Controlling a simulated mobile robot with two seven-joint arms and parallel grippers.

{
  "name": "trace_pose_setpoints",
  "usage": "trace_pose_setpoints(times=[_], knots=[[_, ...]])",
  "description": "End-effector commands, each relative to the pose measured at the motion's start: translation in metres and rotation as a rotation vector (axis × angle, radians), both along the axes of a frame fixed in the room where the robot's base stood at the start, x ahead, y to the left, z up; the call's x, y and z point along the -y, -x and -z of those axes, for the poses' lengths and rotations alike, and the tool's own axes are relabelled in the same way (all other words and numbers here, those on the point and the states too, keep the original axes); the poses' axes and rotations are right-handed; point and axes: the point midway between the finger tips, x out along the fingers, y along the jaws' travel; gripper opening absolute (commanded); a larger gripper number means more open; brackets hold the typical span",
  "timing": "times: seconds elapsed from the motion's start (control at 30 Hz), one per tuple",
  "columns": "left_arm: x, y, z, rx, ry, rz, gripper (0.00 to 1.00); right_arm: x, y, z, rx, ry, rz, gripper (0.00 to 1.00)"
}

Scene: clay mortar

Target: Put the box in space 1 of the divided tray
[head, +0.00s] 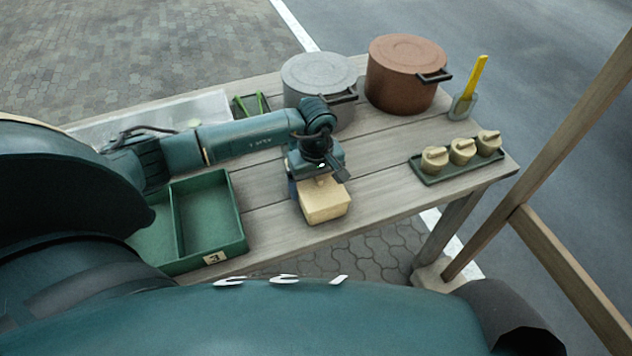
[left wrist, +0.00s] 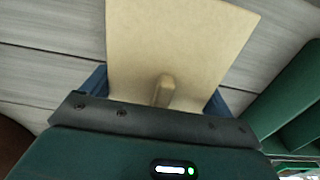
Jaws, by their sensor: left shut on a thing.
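The tan box (head: 324,203) is at the middle of the wooden table in the head view. My left gripper (head: 314,178) is shut on it, with blue fingers on both sides. In the left wrist view the box (left wrist: 180,45) fills the upper middle between the fingers, with a small knob facing the camera. I cannot tell whether the box touches the table. The green divided tray (head: 243,222) lies left of the box. Its compartment by the label 3 looks empty; my arm and body hide other parts. The tray's edge also shows in the left wrist view (left wrist: 285,95). My right gripper is not in view.
A grey pot (head: 318,75) and a brown pot (head: 405,72) stand at the back. A small green tray (head: 458,169) with tan lidded jars is at the right, near a holder with a yellow handle (head: 476,76). Bare boards lie right of the box.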

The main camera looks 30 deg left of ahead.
Motion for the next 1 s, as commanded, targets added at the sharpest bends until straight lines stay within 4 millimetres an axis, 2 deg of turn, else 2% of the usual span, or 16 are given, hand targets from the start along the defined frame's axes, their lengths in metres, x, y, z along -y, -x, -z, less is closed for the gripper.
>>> trace_pose_setpoints(times=[0.37, 0.4, 0.57, 0.83, 1.0], knots=[[0.0, 0.0, 0.008, 0.002, -0.001, 0.0, 0.65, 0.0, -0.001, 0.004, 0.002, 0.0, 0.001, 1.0], [0.0, 0.0, 0.007, 0.001, 0.0, 0.0, 0.88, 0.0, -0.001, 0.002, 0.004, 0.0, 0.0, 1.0], [0.0, 0.0, 0.006, 0.001, -0.001, 0.0, 1.0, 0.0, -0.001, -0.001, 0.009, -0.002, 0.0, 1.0], [0.0, 0.0, 0.003, 0.0, 0.0, 0.0, 1.0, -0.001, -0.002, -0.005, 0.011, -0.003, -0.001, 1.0], [0.0, -0.002, -0.017, 0.005, 0.0, 0.001, 1.0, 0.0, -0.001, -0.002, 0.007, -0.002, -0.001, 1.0]])
